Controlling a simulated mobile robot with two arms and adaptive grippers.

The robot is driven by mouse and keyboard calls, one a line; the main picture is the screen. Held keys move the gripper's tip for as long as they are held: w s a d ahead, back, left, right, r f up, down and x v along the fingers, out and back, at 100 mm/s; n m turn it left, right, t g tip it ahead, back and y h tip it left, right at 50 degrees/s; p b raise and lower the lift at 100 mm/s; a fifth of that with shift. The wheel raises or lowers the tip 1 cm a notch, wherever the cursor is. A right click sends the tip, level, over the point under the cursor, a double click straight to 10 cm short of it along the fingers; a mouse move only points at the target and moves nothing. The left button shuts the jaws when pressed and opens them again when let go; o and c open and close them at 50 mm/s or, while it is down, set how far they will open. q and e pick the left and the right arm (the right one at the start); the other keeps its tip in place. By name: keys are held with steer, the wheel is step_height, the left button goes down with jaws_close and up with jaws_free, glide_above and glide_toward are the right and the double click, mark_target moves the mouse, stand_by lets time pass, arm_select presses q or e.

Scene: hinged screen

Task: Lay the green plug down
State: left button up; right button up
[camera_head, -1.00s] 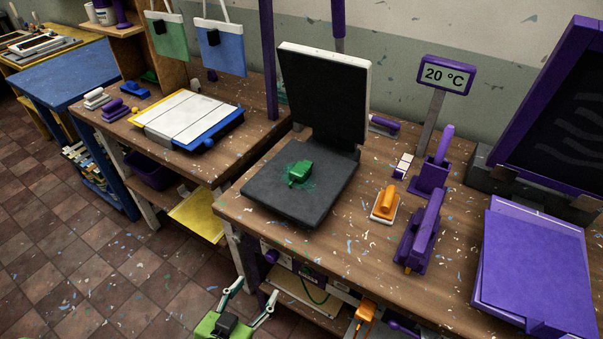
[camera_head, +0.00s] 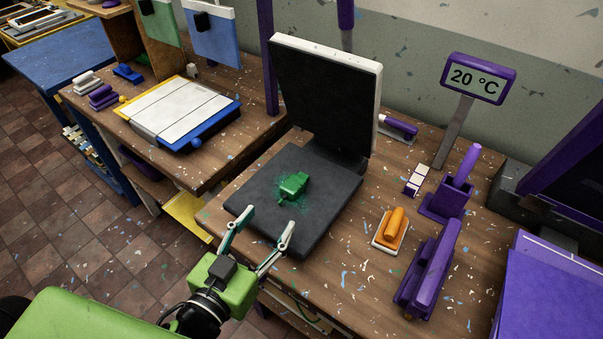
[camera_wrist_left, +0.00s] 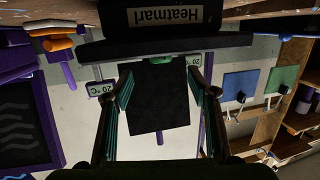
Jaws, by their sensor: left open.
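The green plug (camera_head: 292,186) lies on the dark flat base plate (camera_head: 262,211) of the hinged screen, with green specks around it. The screen's black panel (camera_head: 322,100) stands upright behind it with a white edge. My left gripper (camera_head: 260,232) is open and empty, just in front of the base plate's near edge and short of the plug. In the left wrist view the picture is upside down; its two fingers (camera_wrist_left: 158,90) are spread wide, with the black panel between them and a bit of green plug (camera_wrist_left: 158,60) at the plate's edge. My right gripper is not in view.
To the right on the bench are an orange-handled tool (camera_head: 392,228), a long purple tool (camera_head: 428,268), a purple holder (camera_head: 450,195) and a 20 °C display (camera_head: 478,78). A white-topped board (camera_head: 178,108) lies on the left bench. A purple box (camera_head: 550,295) is at the right edge.

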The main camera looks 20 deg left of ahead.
mark_target(288, 194)
arm_select(q)
steer(key=x, duration=0.1)
steer(key=p+x, duration=0.1)
steer(key=x, duration=0.1)
steer(key=shift+w+r, duration=0.2)
steer(key=shift+w, duration=0.15)
steer(key=p+x, duration=0.1)
steer(key=x, duration=0.2)
steer(key=shift+w+f, duration=0.15)
steer(key=shift+w, duration=0.1)
steer(key=shift+w+d+f, duration=0.1)
steer(key=shift+w+f, duration=0.05)
steer(key=shift+w, duration=0.25)
steer(key=shift+w+p, duration=0.15)
steer(key=shift+p, duration=0.15)
steer(key=shift+w+d, duration=0.15)
steer(key=shift+w, duration=0.2)
steer(key=p+x, duration=0.1)
steer(key=x, duration=0.2)
steer(key=shift+w+d+p, duration=0.1)
steer(key=shift+w+p, duration=0.05)
steer(key=shift+p, duration=0.2)
steer(key=shift+w, duration=0.45)
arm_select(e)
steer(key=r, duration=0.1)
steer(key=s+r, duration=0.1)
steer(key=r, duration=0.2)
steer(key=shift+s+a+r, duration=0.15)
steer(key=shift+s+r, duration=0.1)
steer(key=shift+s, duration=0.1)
